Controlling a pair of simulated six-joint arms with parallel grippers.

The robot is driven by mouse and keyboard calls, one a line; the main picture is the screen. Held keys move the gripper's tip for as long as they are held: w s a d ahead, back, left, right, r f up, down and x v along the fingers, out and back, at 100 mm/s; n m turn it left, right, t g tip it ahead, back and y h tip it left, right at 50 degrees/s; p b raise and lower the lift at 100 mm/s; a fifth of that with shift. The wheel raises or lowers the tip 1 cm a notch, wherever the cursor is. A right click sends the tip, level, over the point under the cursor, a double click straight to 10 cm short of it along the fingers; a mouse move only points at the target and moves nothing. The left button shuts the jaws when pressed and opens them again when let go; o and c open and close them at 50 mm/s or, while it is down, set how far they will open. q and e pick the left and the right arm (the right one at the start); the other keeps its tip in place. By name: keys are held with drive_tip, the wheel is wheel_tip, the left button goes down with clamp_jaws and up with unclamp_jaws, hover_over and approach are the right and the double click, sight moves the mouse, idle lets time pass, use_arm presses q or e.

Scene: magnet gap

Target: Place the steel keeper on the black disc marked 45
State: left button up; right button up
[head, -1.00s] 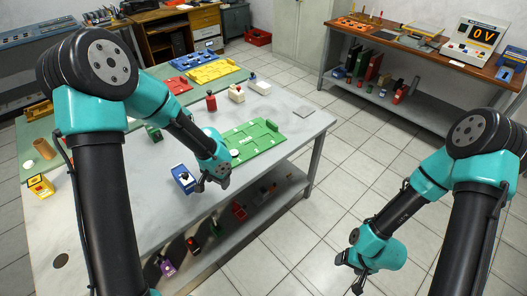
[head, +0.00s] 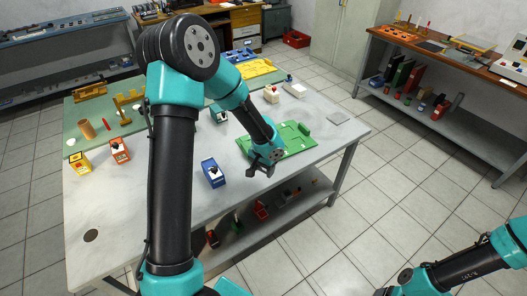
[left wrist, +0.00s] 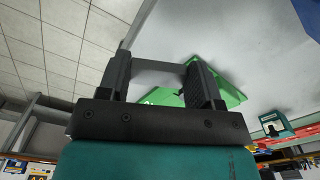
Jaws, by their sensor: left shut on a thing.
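My left gripper (head: 264,170) is at the near left edge of the green board (head: 293,137), above the table. In the left wrist view its two fingers are shut on a flat grey bar (left wrist: 157,66), which looks like the steel keeper. The bar spans the space between the fingers, with part of the green board (left wrist: 230,92) behind. A dark round disc (head: 91,236) lies at the table's front left; no number is legible on it, so I cannot tell if it is the one marked 45. My right gripper (head: 384,291) is mostly cut off at the bottom edge.
A blue box (head: 213,174) stands left of my left gripper. Yellow (head: 81,164) and red (head: 120,150) boxes stand at the table's left. The table's (head: 115,205) front left is mostly clear.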

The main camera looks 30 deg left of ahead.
use_arm(q)
drive_tip(key=w+a, duration=0.2)
drive_tip(key=w, duration=0.2)
drive_tip(key=w+a+f, duration=0.1)
drive_tip(key=w+a, duration=0.2)
drive_tip(key=w, duration=0.1)
drive_tip(key=w+a, duration=0.2)
drive_tip(key=w, duration=0.2)
drive_tip(key=shift+a+f, duration=0.15)
drive_tip(key=shift+a, duration=0.1)
drive_tip(key=shift+w+a, duration=0.1)
drive_tip(key=shift+w, duration=0.1)
drive_tip(key=shift+w+f, duration=0.1)
drive_tip(key=shift+f, duration=1.7)
drive_tip(key=o, duration=1)
wheel_tip(320, 180, up, 12)
